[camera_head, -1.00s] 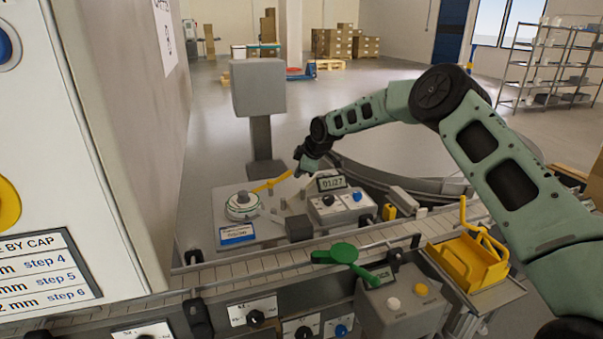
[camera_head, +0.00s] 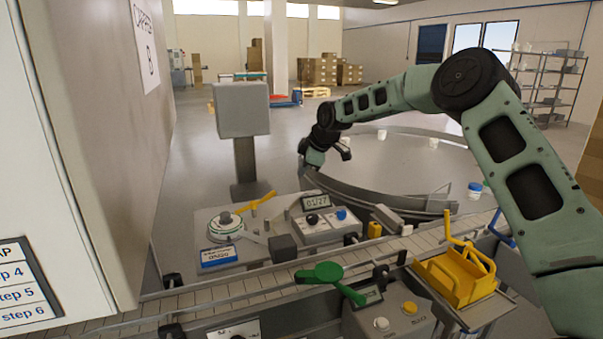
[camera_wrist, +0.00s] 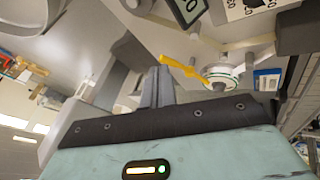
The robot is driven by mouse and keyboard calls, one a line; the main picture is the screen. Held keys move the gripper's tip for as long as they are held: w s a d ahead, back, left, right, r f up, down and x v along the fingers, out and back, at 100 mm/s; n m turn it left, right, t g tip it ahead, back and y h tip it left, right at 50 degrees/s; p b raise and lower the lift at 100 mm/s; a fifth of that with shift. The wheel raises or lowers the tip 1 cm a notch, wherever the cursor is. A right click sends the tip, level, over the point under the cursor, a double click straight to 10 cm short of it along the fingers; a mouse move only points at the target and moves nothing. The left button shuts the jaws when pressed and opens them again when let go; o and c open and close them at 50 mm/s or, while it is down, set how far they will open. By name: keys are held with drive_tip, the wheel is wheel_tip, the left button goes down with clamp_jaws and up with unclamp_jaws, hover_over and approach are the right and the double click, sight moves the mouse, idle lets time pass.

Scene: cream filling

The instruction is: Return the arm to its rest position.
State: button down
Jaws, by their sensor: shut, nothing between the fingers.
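My arm (camera_head: 515,165) is pale green with black joints. It reaches in from the right edge and bends over the far side of the conveyor. My gripper (camera_head: 310,166) hangs at its end, raised above and behind the station with the yellow lever. In the wrist view my gripper (camera_wrist: 158,80) shows two grey fingers together with nothing between them. The station's round white dial (camera_wrist: 220,74) and yellow lever (camera_wrist: 184,69) lie beyond the fingers, apart from them.
The conveyor (camera_head: 225,291) crosses the front. A grey post with a box-shaped head (camera_head: 242,110) stands left of my gripper. A round table (camera_head: 405,165) with small cups lies behind. A yellow holder (camera_head: 455,280) sits right, and a green lever (camera_head: 325,272) front centre. A large cabinet fills the left.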

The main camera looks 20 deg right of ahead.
drive_tip(key=s+a+r+m+g, duration=0.1)
drive_tip(key=s+a+r+g, duration=0.2)
drive_tip(key=s+a, duration=1.85)
drive_tip(key=s+d+f+m+g+h, duration=0.1)
drive_tip(key=s+d+m, duration=0.1)
drive_tip(key=s, duration=1.5)
drive_tip(key=s+d+f+m+g+h, duration=0.1)
drive_tip(key=s+d+f+m+g, duration=0.1)
drive_tip(key=s, duration=1.5)
drive_tip(key=shift+d+f+m, duration=0.25)
drive_tip(key=shift+d+m, duration=0.4)
drive_tip(key=shift+m, duration=0.05)
